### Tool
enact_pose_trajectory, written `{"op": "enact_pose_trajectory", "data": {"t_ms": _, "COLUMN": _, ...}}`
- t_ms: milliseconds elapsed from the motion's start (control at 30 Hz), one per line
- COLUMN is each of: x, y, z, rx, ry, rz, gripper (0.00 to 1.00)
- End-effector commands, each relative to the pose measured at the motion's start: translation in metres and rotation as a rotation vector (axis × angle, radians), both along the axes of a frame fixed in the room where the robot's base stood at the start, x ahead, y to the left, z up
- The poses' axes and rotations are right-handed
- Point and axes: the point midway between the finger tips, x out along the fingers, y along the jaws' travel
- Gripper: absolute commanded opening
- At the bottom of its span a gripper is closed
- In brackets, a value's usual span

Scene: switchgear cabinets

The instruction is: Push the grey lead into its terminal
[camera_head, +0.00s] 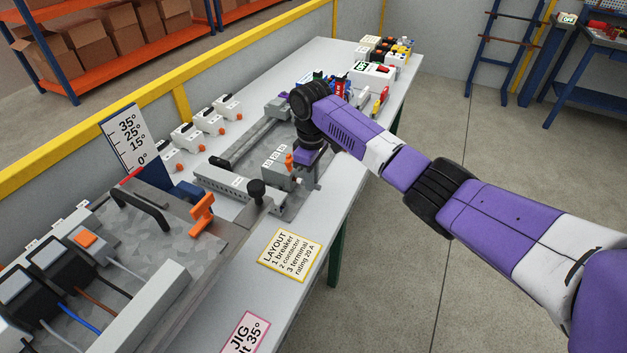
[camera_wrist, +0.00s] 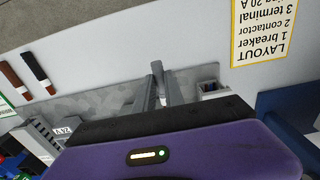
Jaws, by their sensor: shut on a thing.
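My gripper (camera_head: 314,178) reaches down over the front edge of the mounting plate on the bench. In the wrist view its two grey fingers (camera_wrist: 160,92) are closed on a thin grey piece, which looks like the grey lead (camera_wrist: 157,70). Its end shows between the fingertips; the rest is hidden by the gripper body. A grey device with number tags and an orange lever (camera_head: 290,160) stands just left of my gripper. I cannot tell which terminal belongs to the lead, or whether the lead touches one.
A slotted rail (camera_head: 238,189) lies left of the device. A tilted jig with an angle scale (camera_head: 128,138) stands at the near left. The layout card (camera_head: 289,255) lies on clear bench surface.

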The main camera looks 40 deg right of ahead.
Motion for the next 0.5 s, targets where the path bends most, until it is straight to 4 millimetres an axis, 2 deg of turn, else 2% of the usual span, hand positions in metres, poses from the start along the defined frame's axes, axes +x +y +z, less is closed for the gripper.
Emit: {"op": "enact_pose_trajectory", "data": {"t_ms": 500, "x": 0.0102, "y": 0.0036, "z": -0.0001, "rx": -0.001, "ry": 0.000, "rz": 0.001, "gripper": 0.00}}
